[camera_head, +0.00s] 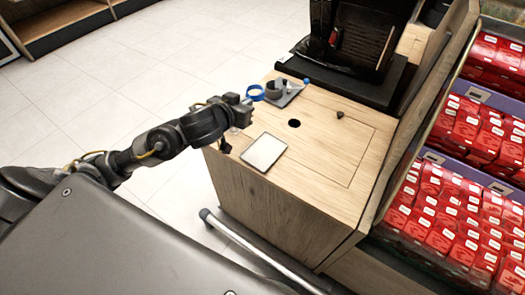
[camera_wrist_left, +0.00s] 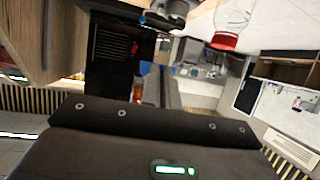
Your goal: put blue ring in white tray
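The blue ring (camera_head: 256,93) is at the back left of the wooden counter, beside a grey round object. The white tray (camera_head: 264,152) lies flat at the counter's left front edge, dark-rimmed and empty. My left gripper (camera_head: 238,112) is over the counter's left edge, between the ring and the tray, close to the ring. I cannot tell whether it touches the ring, and its finger opening does not show clearly. In the left wrist view, a blue edge (camera_wrist_left: 147,20) shows at the top, possibly the ring. My right gripper is not in view.
A grey round object (camera_head: 275,88) sits on a small dark tray (camera_head: 291,97). A black machine (camera_head: 352,40) stands at the back. The counter (camera_head: 325,135) has a dark hole and a small dark item. Shelves of red packages (camera_head: 460,130) are on the right.

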